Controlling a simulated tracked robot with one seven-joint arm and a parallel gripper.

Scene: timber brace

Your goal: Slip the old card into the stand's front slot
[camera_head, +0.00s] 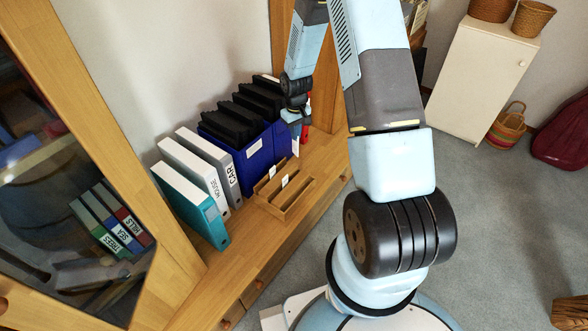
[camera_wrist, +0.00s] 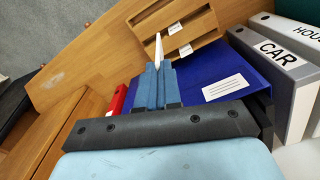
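The wooden stand (camera_head: 290,199) with slots sits on the wooden shelf, in front of the blue box file; it also shows at the top of the wrist view (camera_wrist: 203,22). It carries two small white labels, one at each slot. My gripper (camera_head: 299,130) is above the shelf, beside the blue box file's right end and behind the stand. In the wrist view its blue fingers (camera_wrist: 158,66) are together on a thin white card (camera_wrist: 158,48), seen nearly edge-on and pointing toward the stand. The card is apart from the slots. Any writing on it cannot be seen.
The blue box file (camera_head: 255,157) holds black folders. White, grey and teal binders (camera_head: 194,205) stand left of it. A red item (camera_wrist: 118,101) is close beside my gripper. Bare shelf lies right of the stand.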

